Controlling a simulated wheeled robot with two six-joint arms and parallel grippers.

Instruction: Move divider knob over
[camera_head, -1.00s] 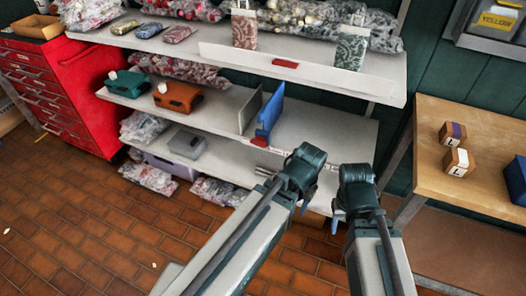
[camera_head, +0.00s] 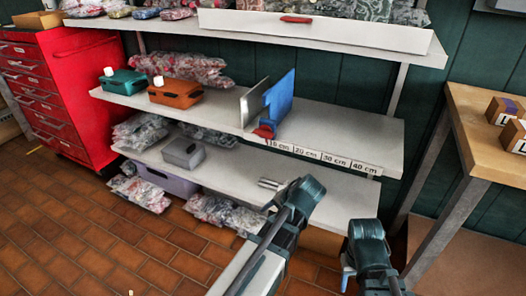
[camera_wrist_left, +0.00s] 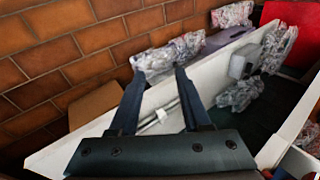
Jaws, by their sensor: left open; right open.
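A blue divider (camera_head: 279,101) stands upright on the middle shelf, with a red knob (camera_head: 264,131) low at its front, at the shelf's front edge. A grey divider panel (camera_head: 254,104) stands just left of it. A scale strip (camera_head: 329,157) along the shelf edge shows 20, 30 and 40 cm marks right of the knob. My left gripper (camera_head: 273,207) is below and in front of the shelf, apart from the knob. In the left wrist view its jaws (camera_wrist_left: 156,75) are spread and empty. My right gripper (camera_head: 346,279) is lower right, open, away from the shelf.
Teal (camera_head: 124,82) and orange (camera_head: 176,94) boxes sit left on the middle shelf. Metal rods (camera_head: 270,184) and a grey box (camera_head: 183,152) lie on the lower shelf. A wooden table (camera_head: 482,140) stands right. The middle shelf is clear right of the blue divider.

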